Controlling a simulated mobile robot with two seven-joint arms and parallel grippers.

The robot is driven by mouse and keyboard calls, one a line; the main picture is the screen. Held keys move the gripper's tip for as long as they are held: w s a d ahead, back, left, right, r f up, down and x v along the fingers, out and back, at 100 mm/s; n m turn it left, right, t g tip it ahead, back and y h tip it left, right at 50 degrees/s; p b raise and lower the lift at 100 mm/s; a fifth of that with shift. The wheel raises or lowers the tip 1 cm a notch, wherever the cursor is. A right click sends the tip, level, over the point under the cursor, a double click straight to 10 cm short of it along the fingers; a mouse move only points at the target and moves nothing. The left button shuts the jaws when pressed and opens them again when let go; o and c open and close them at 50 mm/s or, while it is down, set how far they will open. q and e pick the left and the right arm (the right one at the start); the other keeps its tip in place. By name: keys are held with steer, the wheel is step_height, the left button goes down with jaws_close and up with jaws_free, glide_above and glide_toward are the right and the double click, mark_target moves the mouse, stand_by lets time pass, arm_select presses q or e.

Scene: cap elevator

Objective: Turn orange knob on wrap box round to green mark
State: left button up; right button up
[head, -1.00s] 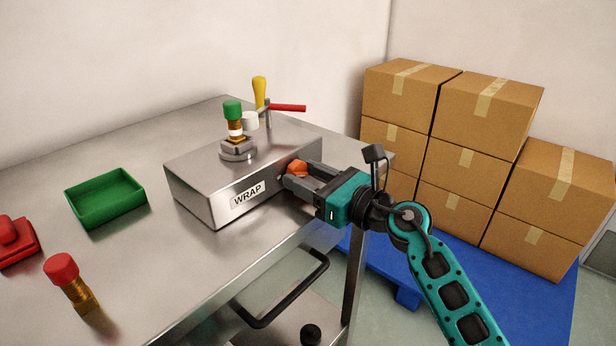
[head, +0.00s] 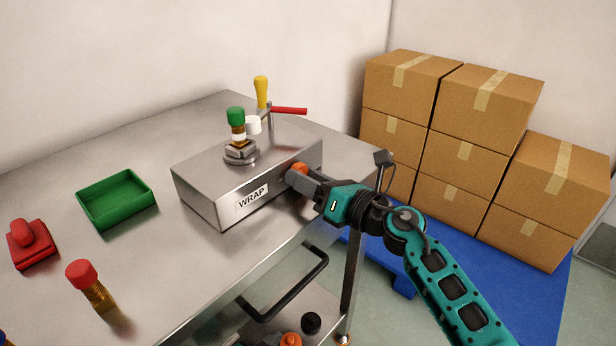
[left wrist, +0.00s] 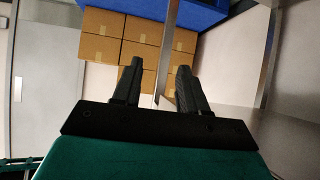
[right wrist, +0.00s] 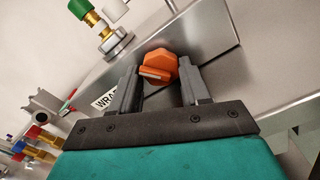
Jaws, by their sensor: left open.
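The wrap box (head: 205,194) is a grey metal box with a WRAP label, standing on the metal table. Its orange knob (head: 299,168) is on the front side, right of the label; in the right wrist view the knob (right wrist: 158,64) shows a raised bar. My right gripper (right wrist: 157,75) is at the knob, its fingers spread on either side of it; the right finger is very close, and contact is unclear. My left gripper (left wrist: 155,75) is open and empty, seen only in the left wrist view.
On the table are a green tray (head: 117,221), a red block (head: 32,258) and a red-capped brass piece (head: 92,287). A green-capped piece (head: 237,120) stands on the box, near a red lever (head: 288,111). Cardboard boxes (head: 470,130) stand behind on a blue pallet.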

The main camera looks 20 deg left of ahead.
steer(key=o, duration=0.4)
steer(key=shift+w, duration=0.1)
